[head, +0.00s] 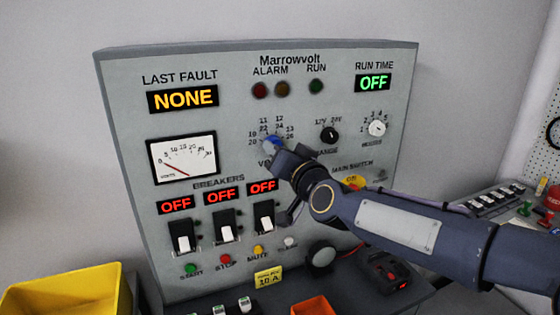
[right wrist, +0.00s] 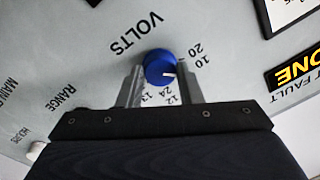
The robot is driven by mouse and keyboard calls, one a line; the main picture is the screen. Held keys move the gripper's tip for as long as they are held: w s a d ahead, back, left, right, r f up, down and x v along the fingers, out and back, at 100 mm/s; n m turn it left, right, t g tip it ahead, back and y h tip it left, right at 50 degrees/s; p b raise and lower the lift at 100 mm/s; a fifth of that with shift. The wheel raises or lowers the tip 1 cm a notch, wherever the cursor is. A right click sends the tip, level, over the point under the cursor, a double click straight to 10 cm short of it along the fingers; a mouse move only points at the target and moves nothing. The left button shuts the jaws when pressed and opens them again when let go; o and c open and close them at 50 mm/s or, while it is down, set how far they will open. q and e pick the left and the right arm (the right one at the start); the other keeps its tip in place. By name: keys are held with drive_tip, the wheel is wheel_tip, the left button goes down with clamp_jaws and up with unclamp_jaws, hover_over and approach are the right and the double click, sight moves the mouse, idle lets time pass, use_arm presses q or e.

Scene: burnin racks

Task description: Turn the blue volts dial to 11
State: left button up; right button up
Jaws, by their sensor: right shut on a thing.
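The blue volts dial (head: 271,143) is on the grey Marrowvolt panel (head: 230,110), left of the black range knob. My right gripper (head: 280,153) reaches it from the lower right. In the right wrist view, the fingers (right wrist: 160,82) are shut on the dial (right wrist: 158,64), one on each side. Its white pointer line points right and slightly down in that view, toward the finger between the 10/20 and 12/24 marks. That finger hides the marks there. My left gripper is not in view.
A range knob (head: 330,135) and a white knob (head: 377,128) sit right of the dial. Breaker switches (head: 224,233) are below left, and a voltmeter (head: 182,158) is left. A yellow bin (head: 70,290) stands at the lower left.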

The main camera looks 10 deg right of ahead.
drive_tip(key=shift+a+f+m+b, duration=0.1)
drive_tip(key=shift+m+b, duration=1.1)
drive_tip(key=shift+m, duration=1.2)
drive_tip(key=o, duration=1)
drive_tip(key=shift+c, duration=0.2)
drive_tip(key=v, duration=0.7)
drive_tip(key=shift+s, duration=0.4)
